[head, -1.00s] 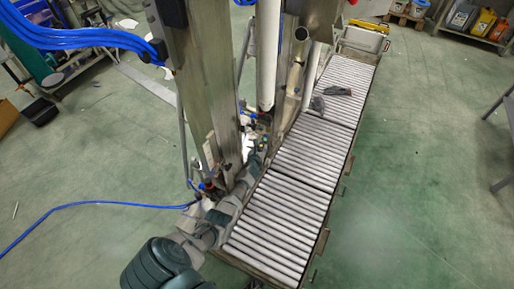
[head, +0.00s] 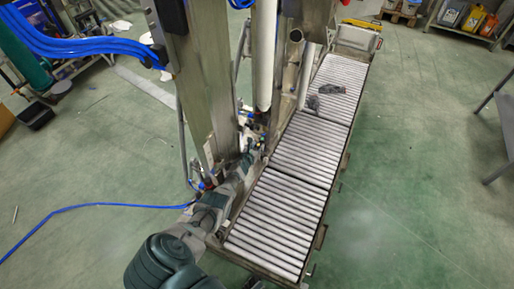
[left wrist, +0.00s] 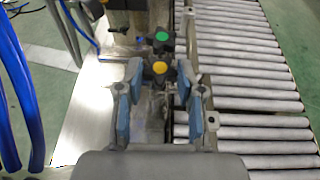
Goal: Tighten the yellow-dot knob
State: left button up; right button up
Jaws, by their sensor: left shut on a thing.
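The yellow-dot knob (left wrist: 159,68) is a dark lobed knob with a yellow centre. It sits between the two fingertips of my left gripper (left wrist: 159,78) in the left wrist view, and the gripper is shut on it. A similar green-dot knob (left wrist: 161,37) stands just beyond, clear of the fingers. In the head view my left gripper (head: 254,152) reaches in beside the metal column, and the knob there is too small to make out. My right gripper is in neither view.
A roller conveyor (head: 275,222) runs along the right of the arm, with dark grey objects (head: 341,88) lying on its far part. A tall metal column (head: 207,90) stands left of the gripper. Blue hoses (left wrist: 20,90) hang at the left. Green floor is open to the right.

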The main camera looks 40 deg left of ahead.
pick_arm(q)
jog(key=shift+s+f, duration=0.2)
jog(key=shift+f, duration=0.1)
jog(key=o, duration=1.1)
jog(key=shift+c, duration=0.2)
jog(key=shift+o, duration=0.6)
jog(key=shift+w, duration=0.1)
jog(key=shift+w+r, duration=0.1)
